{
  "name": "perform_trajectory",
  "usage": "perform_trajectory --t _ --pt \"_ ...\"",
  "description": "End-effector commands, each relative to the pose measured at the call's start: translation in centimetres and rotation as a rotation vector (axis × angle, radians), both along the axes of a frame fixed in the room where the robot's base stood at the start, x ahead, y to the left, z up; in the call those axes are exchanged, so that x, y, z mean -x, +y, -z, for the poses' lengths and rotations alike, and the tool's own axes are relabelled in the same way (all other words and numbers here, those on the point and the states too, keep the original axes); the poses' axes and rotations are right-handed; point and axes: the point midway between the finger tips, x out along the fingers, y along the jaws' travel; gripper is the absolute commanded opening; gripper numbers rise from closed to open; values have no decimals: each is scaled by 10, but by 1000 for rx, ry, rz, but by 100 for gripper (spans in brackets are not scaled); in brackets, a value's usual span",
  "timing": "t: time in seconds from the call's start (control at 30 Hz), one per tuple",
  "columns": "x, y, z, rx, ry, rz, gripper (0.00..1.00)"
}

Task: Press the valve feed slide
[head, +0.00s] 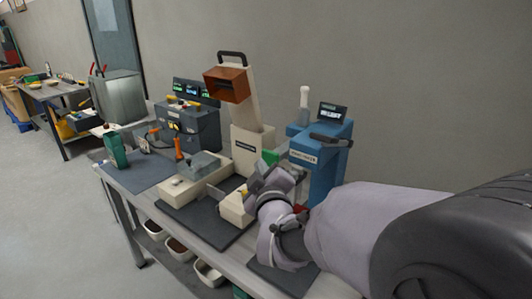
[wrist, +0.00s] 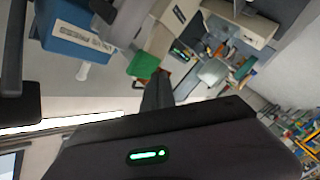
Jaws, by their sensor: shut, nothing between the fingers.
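The blue press (head: 323,172) stands on the bench beside my gripper, with a light label, a white knobbed lever and a small lit screen. Its blue body also shows turned over in the wrist view (wrist: 75,32). A green block (head: 270,156) sits just left of the press; it also shows in the wrist view (wrist: 143,66), close to the dark finger. I cannot tell whether this block is the valve feed slide. My gripper (head: 264,179) is shut and empty, in front of the press. In the wrist view the closed dark finger shape (wrist: 158,92) points toward the green block. Contact cannot be told.
Left of the gripper stands a cream machine (head: 252,150) with an orange-brown hopper. Bins (head: 208,273) sit under the bench. The floor at left is clear.

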Motion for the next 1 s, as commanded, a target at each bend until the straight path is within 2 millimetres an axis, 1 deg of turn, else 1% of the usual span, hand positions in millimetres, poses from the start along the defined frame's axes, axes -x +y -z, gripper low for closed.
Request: perform_trajectory --t 0.33,1.0 --pt "-7 -5 1 0 -1 1 0" --pt "-11 -8 0 -1 0 0 0"
